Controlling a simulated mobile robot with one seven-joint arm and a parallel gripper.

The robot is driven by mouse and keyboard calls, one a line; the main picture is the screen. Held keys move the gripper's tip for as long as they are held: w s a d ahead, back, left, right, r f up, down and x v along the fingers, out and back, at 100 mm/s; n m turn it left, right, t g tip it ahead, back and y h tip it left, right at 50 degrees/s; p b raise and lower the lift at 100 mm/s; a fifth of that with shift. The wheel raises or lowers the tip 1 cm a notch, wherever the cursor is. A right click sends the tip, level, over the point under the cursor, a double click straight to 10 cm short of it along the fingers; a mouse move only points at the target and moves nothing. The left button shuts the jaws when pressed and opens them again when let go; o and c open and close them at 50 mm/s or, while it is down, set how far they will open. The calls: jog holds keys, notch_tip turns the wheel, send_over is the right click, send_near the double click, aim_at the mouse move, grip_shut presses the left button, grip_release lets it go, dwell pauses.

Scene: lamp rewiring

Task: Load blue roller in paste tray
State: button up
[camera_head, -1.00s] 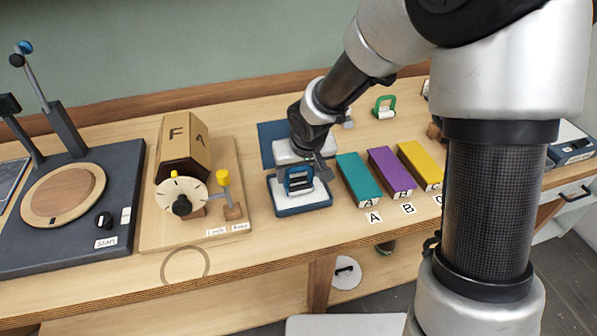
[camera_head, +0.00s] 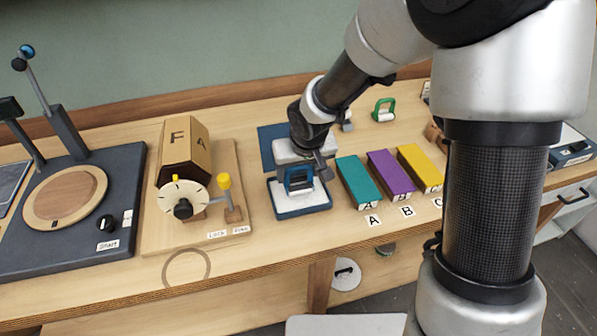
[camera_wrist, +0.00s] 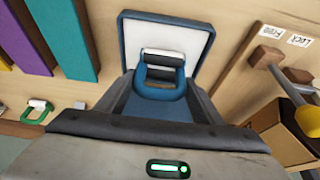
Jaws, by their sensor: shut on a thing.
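The paste tray (camera_head: 301,206) is a shallow tray with a blue rim and a white bed, and its blue lid (camera_head: 269,137) stands up behind it. In the wrist view its white bed and blue rim (camera_wrist: 187,22) show at the top. The blue roller (camera_head: 299,183) has a blue loop handle and a pale cylinder, and it is over the tray's white bed. My gripper (camera_wrist: 158,90) is shut on the blue handle of the roller (camera_wrist: 163,78). I cannot tell whether the cylinder touches the paste.
Teal (camera_head: 357,181), purple (camera_head: 390,175) and yellow (camera_head: 419,167) blocks lie right of the tray. A green-handled roller (camera_head: 384,110) stands behind them. Left are a board with a hexagonal drum (camera_head: 186,150), a dial and a yellow-topped lever (camera_head: 228,196).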

jog(key=shift+r+p, duration=1.95)
jog(key=shift+r, duration=0.95)
jog(key=shift+f, duration=0.1)
